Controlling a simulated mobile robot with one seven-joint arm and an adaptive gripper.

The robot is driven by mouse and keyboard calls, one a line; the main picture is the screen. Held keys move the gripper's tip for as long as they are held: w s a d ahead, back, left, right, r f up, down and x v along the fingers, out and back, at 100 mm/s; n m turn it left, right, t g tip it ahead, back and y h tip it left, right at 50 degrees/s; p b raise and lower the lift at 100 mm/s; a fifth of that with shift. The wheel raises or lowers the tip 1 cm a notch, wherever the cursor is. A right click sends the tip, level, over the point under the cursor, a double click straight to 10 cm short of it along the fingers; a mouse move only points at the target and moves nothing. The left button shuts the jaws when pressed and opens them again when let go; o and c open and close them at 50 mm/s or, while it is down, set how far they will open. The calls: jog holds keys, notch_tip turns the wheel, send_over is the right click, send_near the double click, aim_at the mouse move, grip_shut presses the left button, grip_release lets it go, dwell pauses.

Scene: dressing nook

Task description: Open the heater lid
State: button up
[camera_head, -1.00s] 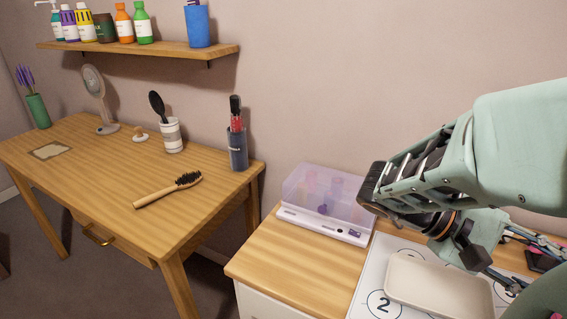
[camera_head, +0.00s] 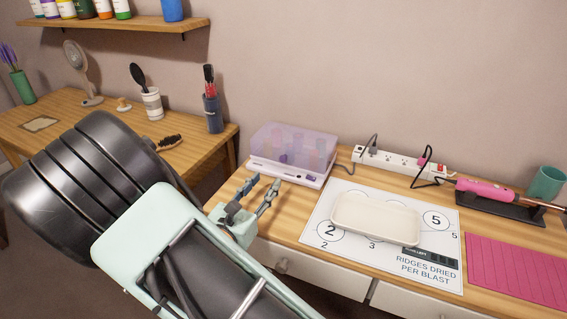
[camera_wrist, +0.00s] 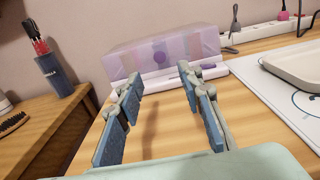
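The heater (camera_head: 290,170) is a white base with a translucent purple lid (camera_head: 295,145), at the back left of the drawer cabinet's wooden top. The lid is down on the base, and colored rollers show dimly through it. In the wrist view the lid (camera_wrist: 150,55) is ahead, with a round purple knob on its front. My gripper (camera_head: 258,192) is in front of the heater, toward its left side, apart from it. In the wrist view my gripper (camera_wrist: 155,90) has its two fingers spread wide with nothing between them.
A cream tray (camera_head: 375,218) lies on a numbered mat (camera_head: 318,232) right of the heater. A power strip (camera_head: 400,163), a pink curling iron (camera_head: 484,190), a teal cup (camera_head: 546,182) and a pink mat (camera_head: 515,265) are further right. A brush holder (camera_head: 213,115) stands on the left desk.

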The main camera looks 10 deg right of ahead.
aim_at(283, 160)
jog(key=b+x, duration=0.1)
jog(key=x, duration=0.9)
jog(key=shift+w+d+b, duration=0.15)
jog(key=shift+w+b, duration=0.2)
jog(key=shift+c, duration=0.3)
grip_shut()
